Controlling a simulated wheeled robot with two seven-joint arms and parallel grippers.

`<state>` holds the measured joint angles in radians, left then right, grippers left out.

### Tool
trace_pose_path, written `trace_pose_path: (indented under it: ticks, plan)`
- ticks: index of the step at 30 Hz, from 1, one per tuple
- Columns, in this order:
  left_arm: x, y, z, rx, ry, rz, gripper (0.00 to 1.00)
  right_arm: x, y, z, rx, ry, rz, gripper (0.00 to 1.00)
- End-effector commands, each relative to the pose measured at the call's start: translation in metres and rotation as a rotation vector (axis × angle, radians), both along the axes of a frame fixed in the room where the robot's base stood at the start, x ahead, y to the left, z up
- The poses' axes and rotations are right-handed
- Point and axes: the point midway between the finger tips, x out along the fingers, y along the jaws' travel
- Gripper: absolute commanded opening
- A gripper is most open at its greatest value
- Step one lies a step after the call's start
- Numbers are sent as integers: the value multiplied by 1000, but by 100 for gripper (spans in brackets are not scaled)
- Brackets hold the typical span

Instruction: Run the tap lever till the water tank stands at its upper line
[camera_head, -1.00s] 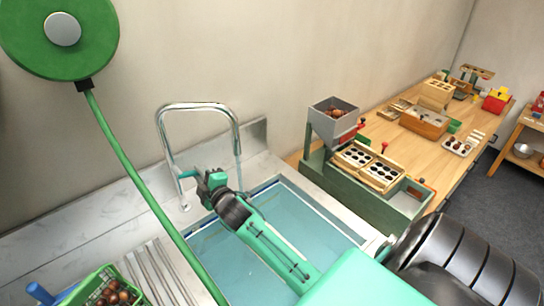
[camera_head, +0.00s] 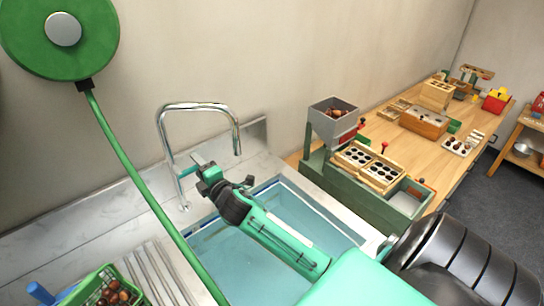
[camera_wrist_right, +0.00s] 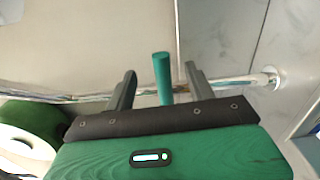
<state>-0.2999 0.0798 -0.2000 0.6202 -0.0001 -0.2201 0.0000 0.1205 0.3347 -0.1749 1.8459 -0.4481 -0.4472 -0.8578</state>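The chrome tap (camera_head: 199,106) arches over the left back edge of the water tank (camera_head: 320,204). The tank holds clear blue water (camera_head: 285,215); a dark blue line runs along its inner wall close to the water surface, but I cannot tell whether they meet exactly. No stream shows under the spout. My right gripper (camera_head: 200,165) is beside the tap post. In the right wrist view the teal tap lever (camera_wrist_right: 162,78) stands between its two parted fingers (camera_wrist_right: 160,85), with gaps on both sides. My left gripper is out of view.
A green hose hangs from a round green reel (camera_head: 62,45) across the left. A green basket of chestnuts (camera_head: 112,292) is at the lower left. A grey hopper machine (camera_head: 333,120) stands right of the tank, beside a wooden bench (camera_head: 455,160).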

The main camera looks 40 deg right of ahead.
Motion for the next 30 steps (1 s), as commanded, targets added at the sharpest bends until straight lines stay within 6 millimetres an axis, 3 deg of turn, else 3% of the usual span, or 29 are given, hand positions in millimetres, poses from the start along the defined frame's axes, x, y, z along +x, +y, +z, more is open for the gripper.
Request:
trace_pose_path:
  ticks: [11, 30]
  plan:
    - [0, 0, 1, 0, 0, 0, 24, -2, 0, -1, 1, 2, 0, 55]
    - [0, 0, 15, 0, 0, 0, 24, -76, 4, -1, 2, 3, 0, 55]
